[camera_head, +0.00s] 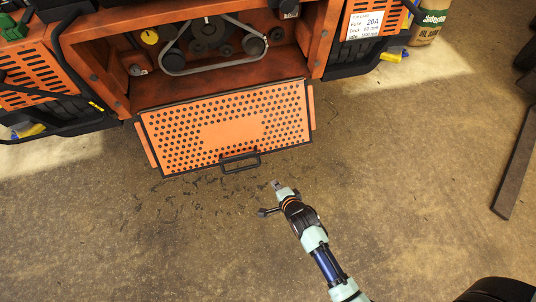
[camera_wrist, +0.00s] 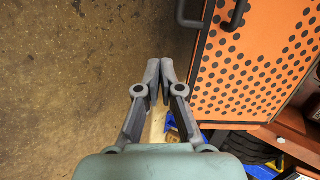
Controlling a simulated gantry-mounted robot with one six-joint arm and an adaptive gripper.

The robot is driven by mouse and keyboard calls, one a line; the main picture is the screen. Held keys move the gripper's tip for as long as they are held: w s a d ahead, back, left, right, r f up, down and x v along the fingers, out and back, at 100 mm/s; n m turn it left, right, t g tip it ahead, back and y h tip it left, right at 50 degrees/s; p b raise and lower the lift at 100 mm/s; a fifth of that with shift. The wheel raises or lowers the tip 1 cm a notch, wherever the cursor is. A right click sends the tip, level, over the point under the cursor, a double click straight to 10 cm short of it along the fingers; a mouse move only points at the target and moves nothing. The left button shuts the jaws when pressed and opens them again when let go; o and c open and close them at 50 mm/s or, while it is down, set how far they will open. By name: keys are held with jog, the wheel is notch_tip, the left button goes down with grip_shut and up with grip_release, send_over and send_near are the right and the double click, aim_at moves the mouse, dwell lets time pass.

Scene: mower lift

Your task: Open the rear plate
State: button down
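The rear plate (camera_head: 227,130) is an orange perforated panel, hinged down and sloping out from the front of the orange machine. Its black bar handle (camera_head: 240,162) is at its lower edge. My gripper (camera_head: 276,185) is below and right of the handle, apart from it. In the wrist view my gripper (camera_wrist: 160,68) has its fingertips together with nothing seen between them. The plate (camera_wrist: 255,60) fills the right side there, and part of the handle (camera_wrist: 238,15) shows at the top, ahead and right of the fingers.
Inside the opening are a belt (camera_head: 214,65) and dark pulleys. A labelled sign (camera_head: 366,24) is on the machine at right. A sack (camera_head: 428,20) stands at the top right. A dark bar (camera_head: 515,165) lies at right. The concrete floor around my arm is clear apart from small dark scraps.

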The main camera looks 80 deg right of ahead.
jog(key=s, duration=0.1)
send_near(260, 162)
jog(key=b+x, duration=0.2)
jog(key=x, duration=0.1)
jog(key=b+x, duration=0.3)
jog(key=x, duration=0.1)
jog(key=f+b+x, duration=0.1)
jog(key=b+x, duration=0.2)
jog(key=x, duration=0.1)
jog(key=shift+s+a+f, duration=0.1)
jog(key=shift+s, duration=0.15)
jog(key=shift+w+d, duration=0.2)
jog(key=shift+d, duration=0.05)
